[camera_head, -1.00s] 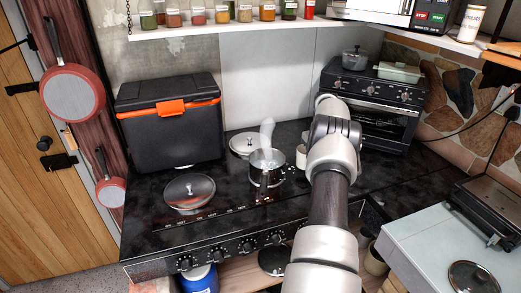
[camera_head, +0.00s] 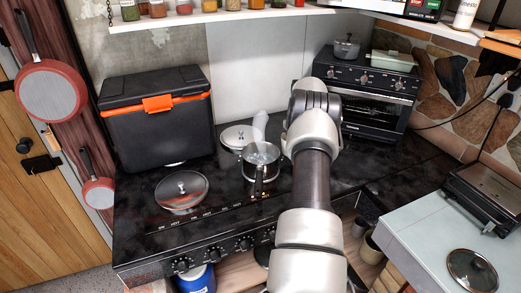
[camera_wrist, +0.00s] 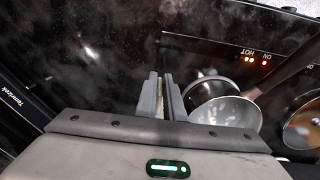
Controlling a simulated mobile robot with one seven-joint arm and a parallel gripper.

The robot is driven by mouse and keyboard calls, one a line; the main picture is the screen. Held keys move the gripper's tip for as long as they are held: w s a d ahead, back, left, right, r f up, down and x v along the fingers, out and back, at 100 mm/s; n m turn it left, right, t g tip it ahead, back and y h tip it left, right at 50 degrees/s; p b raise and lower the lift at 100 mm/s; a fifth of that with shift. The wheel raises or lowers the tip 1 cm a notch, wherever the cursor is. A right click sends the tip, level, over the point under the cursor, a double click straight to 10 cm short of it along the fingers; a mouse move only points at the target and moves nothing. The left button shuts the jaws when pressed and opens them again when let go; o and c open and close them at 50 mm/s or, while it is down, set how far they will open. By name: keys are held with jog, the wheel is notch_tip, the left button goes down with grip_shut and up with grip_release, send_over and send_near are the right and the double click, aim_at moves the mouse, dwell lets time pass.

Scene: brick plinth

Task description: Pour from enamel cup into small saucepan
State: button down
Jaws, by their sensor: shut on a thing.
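My arm hides the gripper and cup in the head view.
A glass lid (camera_head: 181,190) lies on the stove left of the saucepan; a pale lid (camera_head: 236,136) lies behind it. A black cooler (camera_head: 158,120) stands at the back left, a toaster oven (camera_head: 368,100) at the back right. The stove's right part is mostly clear.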

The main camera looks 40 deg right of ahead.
jog(key=w+a+r+g+h+b, duration=0.1)
jog(key=a+r+h+b, duration=0.4)
jog(key=r+h, duration=0.1)
jog(key=shift+a+r, duration=0.3)
jog(key=shift+r, duration=0.1)
dwell(0.8)
jog(key=shift+w+a+f+g+h+b, duration=0.1)
jog(key=shift+a+f+g+h+b, duration=0.25)
jog(key=shift+b, duration=0.65)
jog(key=shift+w+f+g+h+b, duration=0.1)
jog(key=shift+h+b, duration=0.45)
jog(key=shift+b, duration=0.4)
jog(key=shift+a+f+g+h+b, duration=0.2)
jog(key=shift+f+h+b, duration=0.5)
jog(key=shift+b, duration=1.35)
jog(key=shift+a+f+g+h+b, duration=0.25)
jog(key=shift+h+b, duration=0.75)
jog(key=shift+b, duration=1.05)
jog(key=shift+w+a+r+h+b, duration=0.1)
jog(key=shift+w+r+h+b, duration=0.1)
jog(key=shift+h+b, duration=0.85)
jog(key=shift+w+a+r+g+h+b, duration=0.1)
jog(key=shift+a+g+h+b, duration=0.05)
jog(key=shift+a+h+b, duration=0.35)
jog(key=shift+w+a+r+g+h+b, duration=0.15)
jog(key=shift+a+h+b, duration=0.1)
jog(key=shift+a+b, duration=0.35)
jog(key=shift+h+b, duration=0.4)
jog(key=shift+b, duration=0.4)
